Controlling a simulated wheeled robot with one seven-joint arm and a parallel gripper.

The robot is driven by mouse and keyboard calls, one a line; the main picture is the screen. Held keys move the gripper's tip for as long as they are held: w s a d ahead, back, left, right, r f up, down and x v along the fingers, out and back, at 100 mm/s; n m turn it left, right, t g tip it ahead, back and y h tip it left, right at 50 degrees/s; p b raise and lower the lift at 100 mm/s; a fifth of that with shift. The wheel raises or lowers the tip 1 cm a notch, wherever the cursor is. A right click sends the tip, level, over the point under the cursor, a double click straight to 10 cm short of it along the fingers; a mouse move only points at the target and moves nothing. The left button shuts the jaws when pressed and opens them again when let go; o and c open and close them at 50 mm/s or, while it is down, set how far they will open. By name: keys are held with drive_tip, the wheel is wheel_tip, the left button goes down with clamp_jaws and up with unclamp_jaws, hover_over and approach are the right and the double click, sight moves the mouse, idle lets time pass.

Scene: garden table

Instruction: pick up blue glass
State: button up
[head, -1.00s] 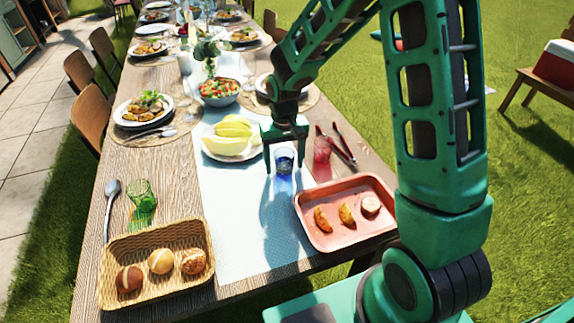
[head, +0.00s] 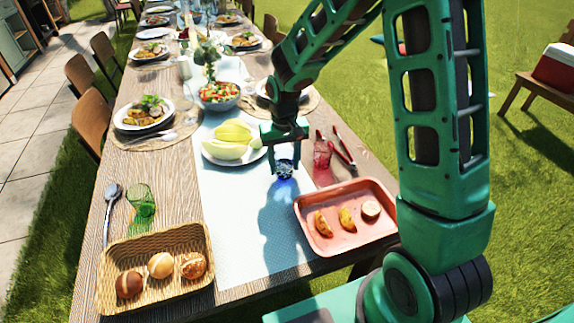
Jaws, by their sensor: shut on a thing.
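The blue glass (head: 285,170) is on the light runner near the middle of the table in the head view. My gripper (head: 284,170) comes down over it from above, with its fingers closed around the glass. The upper part of the glass is partly hidden by the gripper. I cannot tell whether its base touches the runner. A blue tint shows on the runner below it.
A red glass (head: 322,154) and red-handled utensils (head: 343,147) are close on the right. A pink tray (head: 347,243) with food is in front, a plate of melon (head: 232,158) at left. A green glass (head: 141,200) and bread basket (head: 212,250) stand farther left.

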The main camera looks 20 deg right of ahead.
sight(284, 155)
drive_tip(key=shift+r, duration=1.6)
drive_tip(key=w+a+r, duration=0.3)
drive_tip(key=w+r, duration=0.3)
drive_tip(key=w, duration=0.5)
drive_tip(key=shift+r, duration=0.4)
drive_tip(key=shift+w, duration=0.1)
